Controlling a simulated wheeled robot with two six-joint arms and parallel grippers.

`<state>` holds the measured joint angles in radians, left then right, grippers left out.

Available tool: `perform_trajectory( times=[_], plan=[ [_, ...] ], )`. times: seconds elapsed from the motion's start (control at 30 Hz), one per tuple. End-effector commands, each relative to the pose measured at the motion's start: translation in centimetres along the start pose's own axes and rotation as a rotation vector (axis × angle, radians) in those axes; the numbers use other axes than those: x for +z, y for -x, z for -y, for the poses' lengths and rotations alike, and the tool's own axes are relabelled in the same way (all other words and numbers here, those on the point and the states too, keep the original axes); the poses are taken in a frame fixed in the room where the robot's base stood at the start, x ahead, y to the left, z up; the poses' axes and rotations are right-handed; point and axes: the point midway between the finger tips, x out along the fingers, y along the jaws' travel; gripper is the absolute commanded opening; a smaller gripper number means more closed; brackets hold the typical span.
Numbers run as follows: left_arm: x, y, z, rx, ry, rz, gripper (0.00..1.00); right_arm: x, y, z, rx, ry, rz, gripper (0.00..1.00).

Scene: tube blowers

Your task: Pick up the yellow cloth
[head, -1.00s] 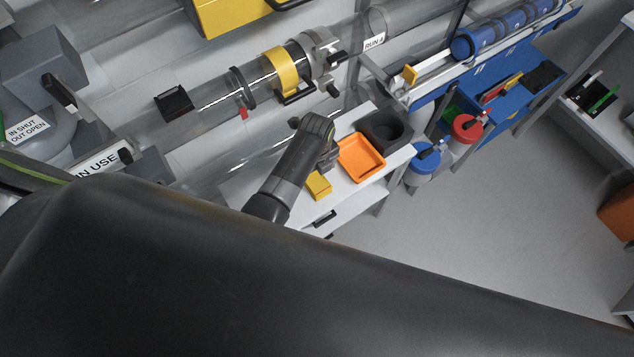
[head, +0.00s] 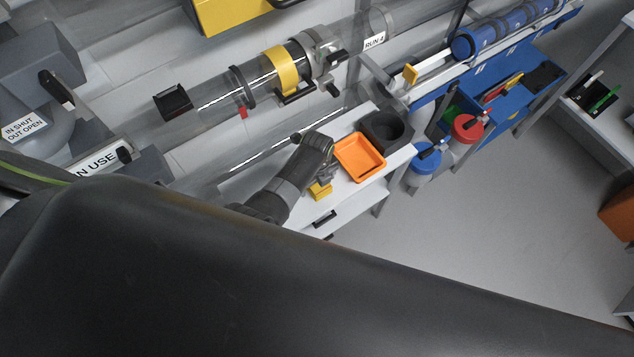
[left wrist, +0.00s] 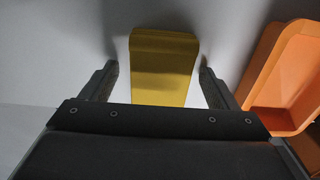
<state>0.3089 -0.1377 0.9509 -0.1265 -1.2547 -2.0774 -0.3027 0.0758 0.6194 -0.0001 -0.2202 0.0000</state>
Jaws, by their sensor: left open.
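The yellow cloth (head: 320,190) lies on the white bench top (head: 340,203), left of the orange tray, partly hidden by my left gripper in the head view. In the left wrist view it is a folded yellow block (left wrist: 163,66) between the two fingers. My left gripper (head: 325,178) is over the cloth; in the left wrist view the gripper (left wrist: 160,75) is open, with a finger on each side and a gap between each finger and the cloth. I cannot tell the height of the fingertips. My right gripper does not show.
An orange tray (head: 360,157) stands right beside the cloth, and its edge (left wrist: 262,65) is near the right finger. A dark grey holder (head: 388,131) stands behind the tray. A clear tube (head: 235,90) runs along the wall. Blue-lidded (head: 428,158) and red-lidded (head: 467,128) jars stand to the right.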

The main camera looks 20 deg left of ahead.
Motion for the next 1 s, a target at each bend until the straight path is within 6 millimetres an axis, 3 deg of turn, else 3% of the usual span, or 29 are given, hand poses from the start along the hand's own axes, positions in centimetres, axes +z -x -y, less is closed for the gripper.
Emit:
perform_trajectory(
  times=[0.03,0.4,0.77,1.0],
  plan=[
    [0.0,0.0,0.0,0.0,0.0,0.0,0.79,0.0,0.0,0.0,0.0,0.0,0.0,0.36],
    [0.0,0.0,0.0,0.0,0.0,0.0,0.34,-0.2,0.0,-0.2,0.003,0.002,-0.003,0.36],
    [0.0,0.6,0.1,-0.002,0.0,0.001,0.34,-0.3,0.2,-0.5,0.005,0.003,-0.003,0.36],
    [0.0,3.4,0.1,-0.004,0.001,0.001,0.34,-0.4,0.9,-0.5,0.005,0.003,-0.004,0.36]
  ],
)
